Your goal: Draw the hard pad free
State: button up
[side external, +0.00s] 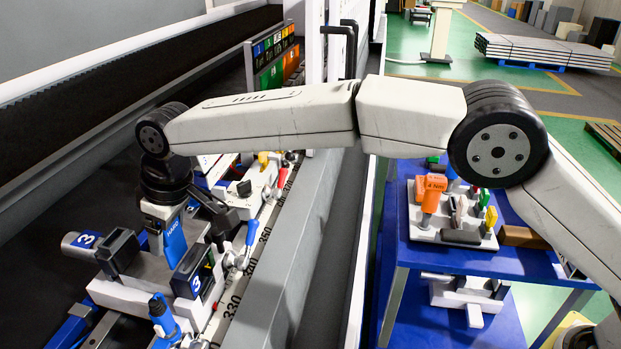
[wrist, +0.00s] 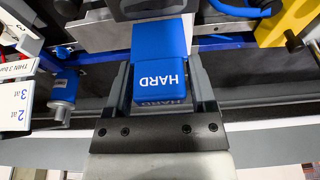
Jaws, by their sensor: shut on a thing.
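The hard pad is a blue block marked HARD in white. In the wrist view the hard pad (wrist: 160,62) sits between the two dark fingers of my gripper (wrist: 163,85), which is shut on it. In the side view the hard pad (side external: 174,243) shows below my gripper (side external: 165,212), upright among the clamp parts on the machine bed. The fingers partly cover it there. I cannot tell from these frames whether its lower end still touches the clamp.
A dark block marked 3 (side external: 192,272) stands close on the right of the pad, and a black block (side external: 117,252) on its left. A blue-handled tool (side external: 162,318) is in front. A blue table (side external: 480,262) with a tool rack stands at right.

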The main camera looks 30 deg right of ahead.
jog(key=shift+r, duration=0.1)
jog(key=shift+r, duration=1.95)
